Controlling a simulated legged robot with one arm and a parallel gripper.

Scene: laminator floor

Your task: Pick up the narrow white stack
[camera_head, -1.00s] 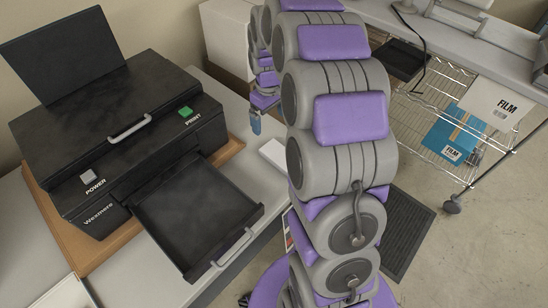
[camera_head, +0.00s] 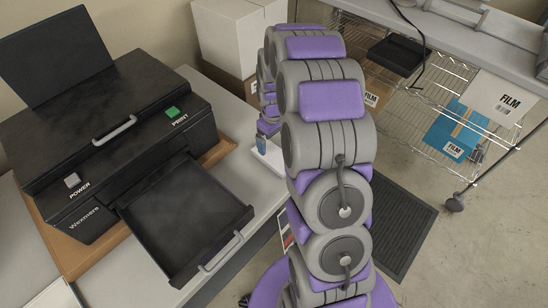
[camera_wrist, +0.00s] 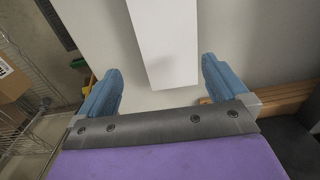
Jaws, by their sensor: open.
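The narrow white stack (camera_wrist: 164,40) shows in the wrist view, running from the top edge down between my fingers. In the head view it is a small white block (camera_head: 268,158) on the grey table, partly hidden by my arm. My gripper (camera_wrist: 160,90) is open in the wrist view, with one blue finger on each side of the stack's near end. Gaps show between each finger and the stack. In the head view a blue fingertip (camera_head: 261,145) appears just over the stack; the rest of the gripper is mostly hidden.
A black printer (camera_head: 110,130) with its tray (camera_head: 185,220) pulled out stands on a wooden board (camera_head: 75,255) to the left. A large white box (camera_head: 235,40) is behind. A wire rack (camera_head: 410,110) holding film packs (camera_head: 455,130) stands to the right, across a dark floor mat (camera_head: 405,230).

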